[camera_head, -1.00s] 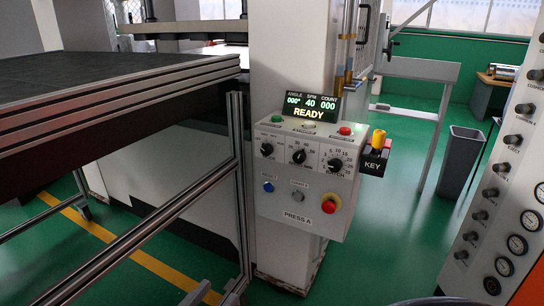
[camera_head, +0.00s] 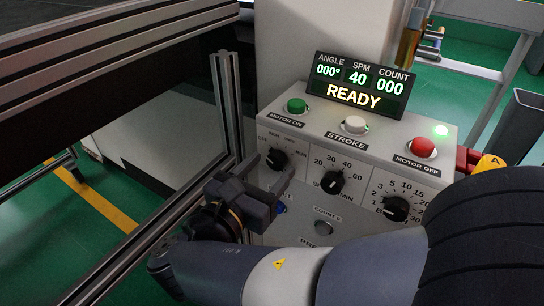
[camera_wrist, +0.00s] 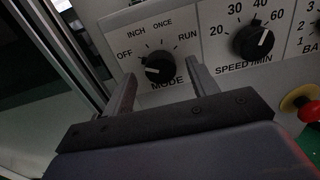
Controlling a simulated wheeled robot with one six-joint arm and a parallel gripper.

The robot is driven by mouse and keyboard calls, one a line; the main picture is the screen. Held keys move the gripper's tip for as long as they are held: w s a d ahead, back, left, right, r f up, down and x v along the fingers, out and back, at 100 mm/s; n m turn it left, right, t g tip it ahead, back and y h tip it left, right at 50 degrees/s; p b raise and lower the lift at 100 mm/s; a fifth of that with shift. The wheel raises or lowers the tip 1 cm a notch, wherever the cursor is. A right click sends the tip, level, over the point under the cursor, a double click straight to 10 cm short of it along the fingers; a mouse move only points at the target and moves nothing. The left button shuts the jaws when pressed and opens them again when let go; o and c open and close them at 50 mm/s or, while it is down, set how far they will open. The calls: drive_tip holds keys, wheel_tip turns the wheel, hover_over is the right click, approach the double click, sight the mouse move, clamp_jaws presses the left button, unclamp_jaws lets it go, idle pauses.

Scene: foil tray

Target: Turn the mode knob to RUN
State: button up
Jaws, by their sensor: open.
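The MODE knob (camera_head: 277,159) is a black round knob at the left of the press panel. In the wrist view the knob (camera_wrist: 158,68) has labels OFF, INCH, ONCE and RUN around it, with RUN at the upper right. Its white mark points left, toward the OFF side. My gripper (camera_head: 269,170) is open in front of it. In the wrist view the fingers of my gripper (camera_wrist: 161,74) lie to the left and right of the knob. I cannot tell whether they touch it.
The SPEED knob (camera_head: 332,182) and a third knob (camera_head: 396,208) sit to the right. Green (camera_head: 296,106), white (camera_head: 354,125) and red (camera_head: 423,147) buttons line the top ledge. The display (camera_head: 355,87) reads READY. A metal frame post (camera_head: 228,110) stands close on the left.

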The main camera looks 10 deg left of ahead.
drive_tip(key=shift+w+d, duration=0.2)
drive_tip(key=shift+w, duration=0.15)
drive_tip(key=c, duration=1)
